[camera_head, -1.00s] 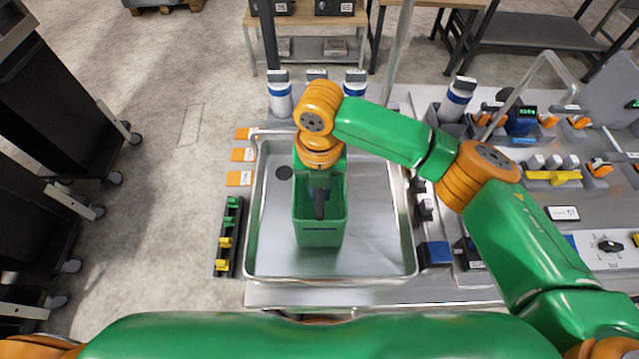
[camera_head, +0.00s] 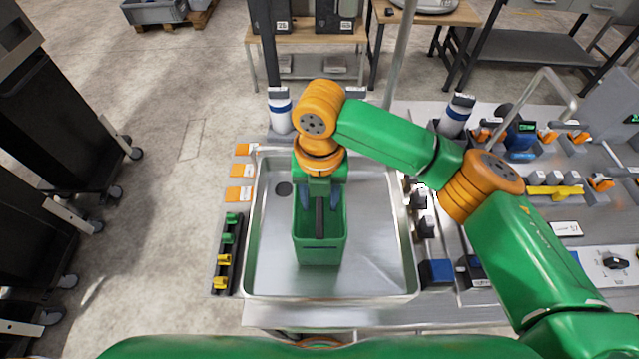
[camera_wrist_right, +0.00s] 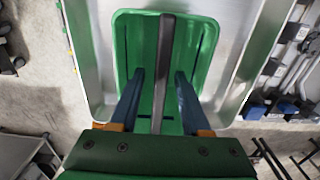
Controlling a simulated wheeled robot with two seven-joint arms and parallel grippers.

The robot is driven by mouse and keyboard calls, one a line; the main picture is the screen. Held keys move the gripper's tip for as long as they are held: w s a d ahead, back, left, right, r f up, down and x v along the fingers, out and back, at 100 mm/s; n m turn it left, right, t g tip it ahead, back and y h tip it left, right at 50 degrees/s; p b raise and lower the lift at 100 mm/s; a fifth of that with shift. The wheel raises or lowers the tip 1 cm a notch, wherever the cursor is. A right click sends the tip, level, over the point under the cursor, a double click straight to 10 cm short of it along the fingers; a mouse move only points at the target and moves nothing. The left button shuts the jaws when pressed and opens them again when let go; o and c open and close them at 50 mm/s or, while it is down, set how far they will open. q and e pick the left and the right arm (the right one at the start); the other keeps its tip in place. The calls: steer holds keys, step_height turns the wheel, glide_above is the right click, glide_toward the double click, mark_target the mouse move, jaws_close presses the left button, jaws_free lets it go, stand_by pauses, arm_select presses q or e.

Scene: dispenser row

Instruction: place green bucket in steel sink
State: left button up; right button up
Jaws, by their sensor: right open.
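The green bucket (camera_head: 320,250) stands upright inside the steel sink (camera_head: 378,285), a little left of the sink's middle. It has a dark handle bar (camera_head: 320,217) across its top. My right gripper (camera_head: 320,197) is above the bucket's far part, with its fingers open on either side of the bar. In the right wrist view the two blue fingers (camera_wrist_right: 160,82) are apart, with the bar (camera_wrist_right: 165,60) between them and clear of both, over the bucket (camera_wrist_right: 135,28). My left gripper is not in view.
The sink drain (camera_head: 283,189) shows left of the bucket. Orange tags (camera_head: 240,170) and a black rack with green and yellow clips (camera_head: 227,255) lie left of the sink. Blue-banded bottles (camera_head: 280,108) stand behind it. Dispensers and a tap crowd the right counter.

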step_height(320, 180, up, 9)
steer(key=shift+r+b, duration=0.1)
steer(key=shift+b, duration=0.35)
